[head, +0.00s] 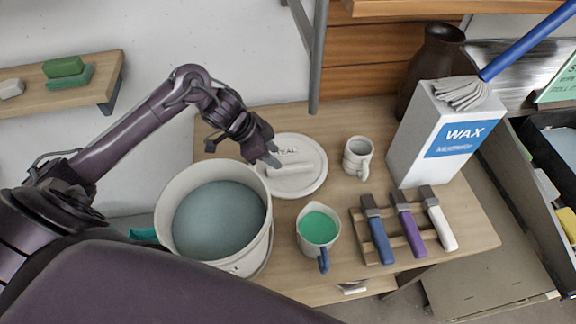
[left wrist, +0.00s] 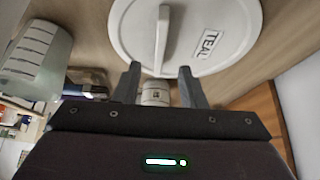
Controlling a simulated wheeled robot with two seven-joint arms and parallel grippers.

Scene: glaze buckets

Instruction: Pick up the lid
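The lid (head: 304,180) is a round white disc with a bar handle and the word TEAL, lying on the wooden table just behind the bucket. It also fills the top of the left wrist view (left wrist: 225,18). My left gripper (head: 274,160) is above the lid's left part, near the handle. In the left wrist view its two fingers (left wrist: 158,84) are spread with nothing between them, and the handle (left wrist: 162,38) lies ahead of the gap. The white bucket (head: 262,244) holds grey-teal glaze. My right gripper is not in view.
A cup of green liquid (head: 318,228) with a blue handle stands in front of the lid. A small white mug (head: 357,157) is to the right. A rack of brushes (head: 405,238) and a WAX box (head: 432,140) stand further right.

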